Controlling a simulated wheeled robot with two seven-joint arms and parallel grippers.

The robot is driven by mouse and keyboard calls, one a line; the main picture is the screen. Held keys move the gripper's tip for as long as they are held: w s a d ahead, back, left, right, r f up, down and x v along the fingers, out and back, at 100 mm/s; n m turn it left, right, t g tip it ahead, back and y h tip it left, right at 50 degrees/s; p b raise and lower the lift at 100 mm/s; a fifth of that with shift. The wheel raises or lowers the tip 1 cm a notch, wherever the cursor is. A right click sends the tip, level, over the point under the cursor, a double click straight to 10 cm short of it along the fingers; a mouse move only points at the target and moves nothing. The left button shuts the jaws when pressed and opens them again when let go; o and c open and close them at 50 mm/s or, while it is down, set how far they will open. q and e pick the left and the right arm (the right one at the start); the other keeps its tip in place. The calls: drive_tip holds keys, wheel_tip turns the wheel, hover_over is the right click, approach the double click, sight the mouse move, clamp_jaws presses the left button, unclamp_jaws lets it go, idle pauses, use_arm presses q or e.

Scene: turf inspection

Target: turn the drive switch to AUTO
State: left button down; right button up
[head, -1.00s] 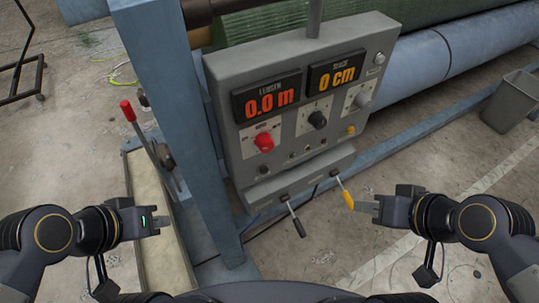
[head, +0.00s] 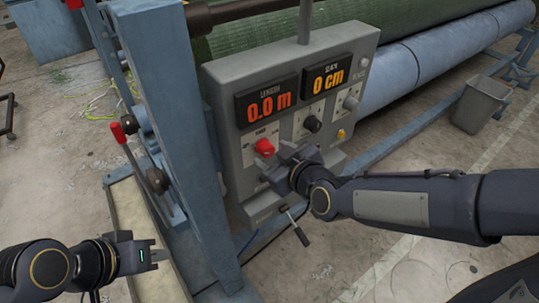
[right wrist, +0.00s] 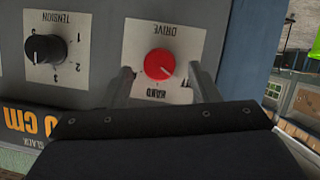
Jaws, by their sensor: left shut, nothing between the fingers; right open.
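The drive switch is a red round knob (head: 264,147) on a white plate at the lower left of the grey control panel (head: 228,150). In the right wrist view the knob (right wrist: 158,64) shows upside down under the word DRIVE, its pale mark pointing to the lower right of the picture. The position labels are partly hidden, and I cannot read AUTO. My right gripper (head: 277,162) is at the panel. Its open fingers (right wrist: 160,82) stand on either side of the knob, with visible gaps. My left gripper (head: 165,255) is shut and empty, low at the left, away from the panel.
A black tension knob (right wrist: 46,48) sits beside the drive plate. A red-handled lever (head: 118,133) stands left of the blue post (head: 178,110). A black-tipped lever (head: 298,232) juts out below the panel. A grey bin (head: 480,105) stands at the right.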

drive_tip(key=shift+x, duration=1.25)
drive_tip(key=c, duration=0.9)
drive_tip(key=shift+c, duration=0.3)
